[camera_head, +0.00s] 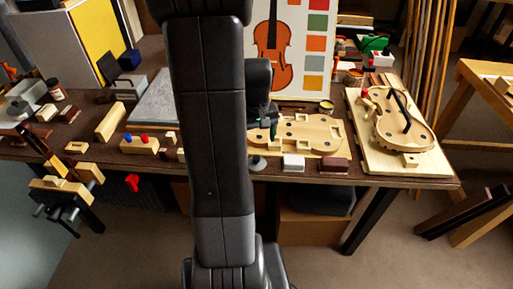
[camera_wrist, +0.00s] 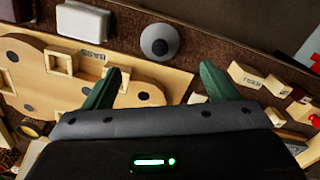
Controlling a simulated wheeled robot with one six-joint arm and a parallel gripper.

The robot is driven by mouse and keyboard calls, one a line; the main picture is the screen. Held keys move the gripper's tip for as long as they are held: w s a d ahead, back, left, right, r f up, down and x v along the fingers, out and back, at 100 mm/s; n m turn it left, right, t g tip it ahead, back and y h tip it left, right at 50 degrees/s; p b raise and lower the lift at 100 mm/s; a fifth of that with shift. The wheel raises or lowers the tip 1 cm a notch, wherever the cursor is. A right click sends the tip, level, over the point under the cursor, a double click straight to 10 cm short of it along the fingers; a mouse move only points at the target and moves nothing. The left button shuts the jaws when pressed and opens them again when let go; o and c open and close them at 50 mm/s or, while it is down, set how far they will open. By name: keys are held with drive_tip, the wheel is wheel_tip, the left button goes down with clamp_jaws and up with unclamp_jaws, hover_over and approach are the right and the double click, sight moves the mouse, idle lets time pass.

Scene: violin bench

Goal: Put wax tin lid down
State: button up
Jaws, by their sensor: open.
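A round grey lid with a dark knob, which looks like the wax tin lid (camera_wrist: 159,42), lies knob up on the brown bench top. It also shows near the bench's front edge in the head view (camera_head: 258,163). My gripper (camera_wrist: 160,84) is open, its two green fingers spread, with nothing held between them. The lid is beyond the fingertips, apart from them. In the head view my arm hides much of the gripper. A small round open tin (camera_head: 326,106), perhaps the wax tin, stands near the back of the bench.
A wooden violin-shaped form (camera_head: 312,133) lies beside my gripper. A white block (camera_head: 293,162) and a dark red block (camera_head: 334,165) sit along the front edge. A violin body (camera_head: 400,120) lies on a board at right. Small labelled wood blocks (camera_wrist: 255,80) are close to one finger.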

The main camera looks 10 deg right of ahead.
sight(257, 157)
wheel_tip(257, 157, up, 3)
drive_tip(key=shift+f, duration=0.1)
idle(0.4)
wheel_tip(257, 157, down, 13)
drive_tip(key=shift+r+b, duration=0.1)
drive_tip(key=shift+b, duration=0.85)
wheel_tip(257, 157, up, 3)
drive_tip(key=shift+r+p, duration=0.1)
drive_tip(key=shift+p, duration=0.4)
drive_tip(key=shift+r, duration=0.5)
